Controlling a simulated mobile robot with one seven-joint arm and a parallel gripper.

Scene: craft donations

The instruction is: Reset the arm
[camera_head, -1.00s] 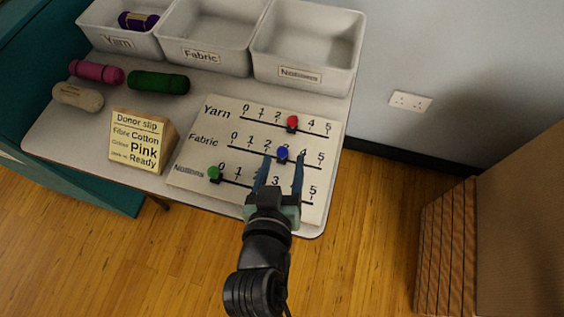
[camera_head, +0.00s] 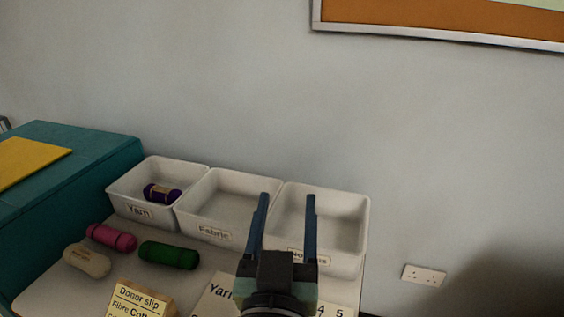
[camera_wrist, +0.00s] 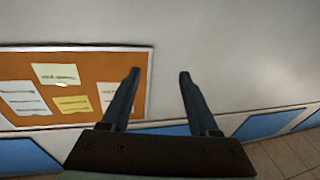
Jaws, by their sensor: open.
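My gripper (camera_head: 287,200) is open and empty, its two blue fingers pointing up in the head view. It is raised in front of the Fabric and Notions bins and hides part of both. In the wrist view my gripper (camera_wrist: 158,75) has nothing between its fingers and faces a pale wall with a cork board (camera_wrist: 85,80).
On the table stand a Yarn bin (camera_head: 125,197) holding a purple skein (camera_head: 162,194), a Fabric bin (camera_head: 200,228) and a Notions bin (camera_head: 345,255). Pink (camera_head: 111,237), green (camera_head: 168,255) and beige (camera_head: 87,261) skeins lie in front, near the donor slip (camera_head: 140,299).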

